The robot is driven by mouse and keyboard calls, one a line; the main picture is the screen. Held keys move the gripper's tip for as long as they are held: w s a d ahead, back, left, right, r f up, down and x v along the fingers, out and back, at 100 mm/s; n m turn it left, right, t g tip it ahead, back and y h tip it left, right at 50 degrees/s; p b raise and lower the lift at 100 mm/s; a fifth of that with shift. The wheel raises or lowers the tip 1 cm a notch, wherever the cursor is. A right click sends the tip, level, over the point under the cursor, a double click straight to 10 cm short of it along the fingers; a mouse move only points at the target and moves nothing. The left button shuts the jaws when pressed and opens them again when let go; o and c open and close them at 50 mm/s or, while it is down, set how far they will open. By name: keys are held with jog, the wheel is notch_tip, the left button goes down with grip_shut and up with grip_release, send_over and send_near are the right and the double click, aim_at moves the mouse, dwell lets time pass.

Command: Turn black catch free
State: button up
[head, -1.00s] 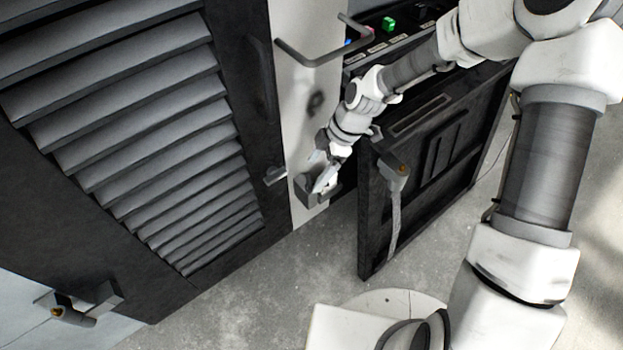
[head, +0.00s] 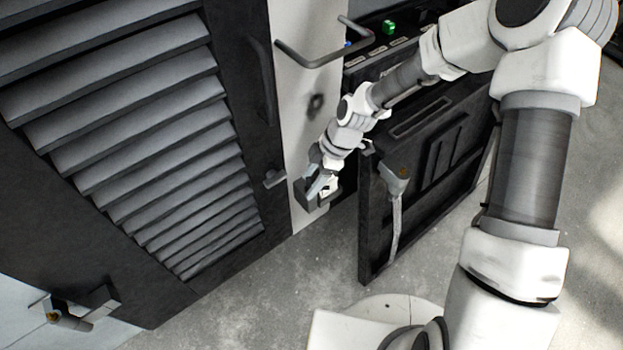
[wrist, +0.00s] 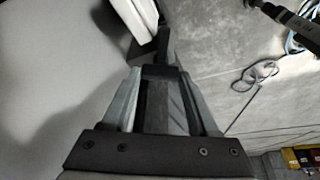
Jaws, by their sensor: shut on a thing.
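The black catch (head: 307,198) is a dark block low on the pale post (head: 300,110), beside the louvred panel. My gripper (head: 322,188) is at the catch, with its fingers around the dark part; the wrist and fingers hide some of it in the head view. In the wrist view my gripper (wrist: 160,95) points away from the camera, its two grey fingers closed on the dark catch (wrist: 158,48). The exact turn of the catch cannot be told.
A black louvred panel (head: 130,110) stands left of the post, with a small grey handle (head: 275,178) on its edge. A black open door (head: 375,235) with a grey latch (head: 396,178) stands close right of my wrist.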

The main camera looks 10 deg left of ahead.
jog(key=shift+c, duration=1.1)
jog(key=shift+m, duration=0.3)
jog(key=m+t, duration=0.1)
jog(key=m, duration=0.1)
jog(key=m+b, duration=0.1)
jog(key=m, duration=0.1)
jog(key=shift+s+f+t+b, duration=0.1)
jog(key=shift+s+t+b, duration=0.05)
jog(key=shift+t+b, duration=0.2)
jog(key=m+t+b, duration=0.1)
jog(key=m, duration=0.1)
jog(key=m+t+b, duration=0.1)
jog(key=m, duration=0.2)
jog(key=shift+s, duration=0.15)
jog(key=shift+m+t+h+b, duration=0.4)
jog(key=shift+m+b, duration=0.25)
jog(key=shift+m, duration=0.65)
